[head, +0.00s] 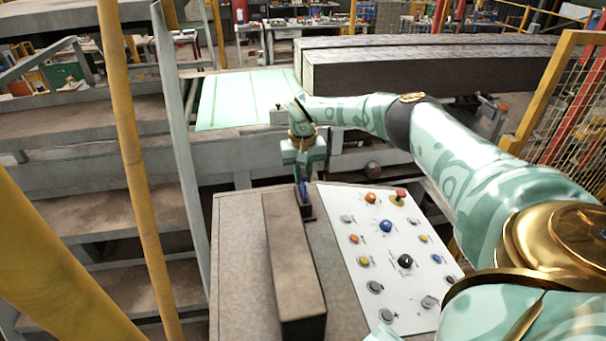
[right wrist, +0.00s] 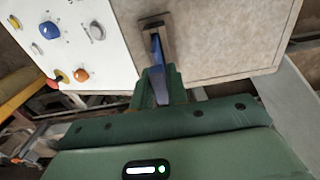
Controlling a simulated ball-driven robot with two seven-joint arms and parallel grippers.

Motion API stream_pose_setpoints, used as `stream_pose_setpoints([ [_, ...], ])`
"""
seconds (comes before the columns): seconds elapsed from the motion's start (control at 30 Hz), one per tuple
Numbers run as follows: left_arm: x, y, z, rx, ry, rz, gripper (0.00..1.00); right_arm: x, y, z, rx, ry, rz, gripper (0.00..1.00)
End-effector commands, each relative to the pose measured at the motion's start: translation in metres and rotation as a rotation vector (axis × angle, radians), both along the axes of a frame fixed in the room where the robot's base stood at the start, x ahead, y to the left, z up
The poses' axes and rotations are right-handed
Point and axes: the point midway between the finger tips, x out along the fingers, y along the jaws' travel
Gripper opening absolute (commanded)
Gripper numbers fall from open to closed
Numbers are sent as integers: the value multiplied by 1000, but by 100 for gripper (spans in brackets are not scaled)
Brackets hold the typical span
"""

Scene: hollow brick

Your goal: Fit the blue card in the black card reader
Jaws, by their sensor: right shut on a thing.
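The blue card (head: 303,189) is a thin upright strip at the far edge of the console. It also shows in the right wrist view (right wrist: 158,62). My right gripper (head: 302,175) is shut on the card; its green fingers show in the right wrist view (right wrist: 160,88). The small black card reader (head: 308,213) sits on the console top directly at the card's lower end, and its frame shows in the right wrist view (right wrist: 153,23). The card's end overlaps the reader in both views; I cannot tell how deep it sits. My left gripper is not in view.
The brown console top (head: 236,240) carries a long raised brown block (head: 290,245) just left of the reader. A white panel (head: 340,215) with several coloured knobs and buttons lies to the right. A yellow post (head: 130,150) stands at the left.

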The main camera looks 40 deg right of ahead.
Motion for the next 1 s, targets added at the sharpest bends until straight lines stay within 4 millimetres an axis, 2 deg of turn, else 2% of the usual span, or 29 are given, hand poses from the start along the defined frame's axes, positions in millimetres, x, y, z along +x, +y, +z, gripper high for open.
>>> stream_pose_setpoints([
  [0.03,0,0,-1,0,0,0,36,0,0,-2,0,0,0,0],
  [0.07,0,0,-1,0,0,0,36,0,0,-1,0,0,0,24],
  [0.1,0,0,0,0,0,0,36,0,0,-1,0,0,0,35],
  [0.13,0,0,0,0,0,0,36,0,0,-1,0,0,0,41],
  [0.43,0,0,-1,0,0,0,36,0,0,1,0,0,0,41],
  [0.57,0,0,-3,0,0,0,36,1,0,14,0,-4,1,41],
  [0.67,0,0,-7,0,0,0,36,1,-1,35,-1,-5,0,41],
  [0.83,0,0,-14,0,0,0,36,1,0,82,-1,-6,0,41],
  [0.9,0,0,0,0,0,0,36,1,0,108,-3,-4,0,41],
  [1.0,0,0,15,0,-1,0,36,1,0,134,-3,-3,1,41],
])
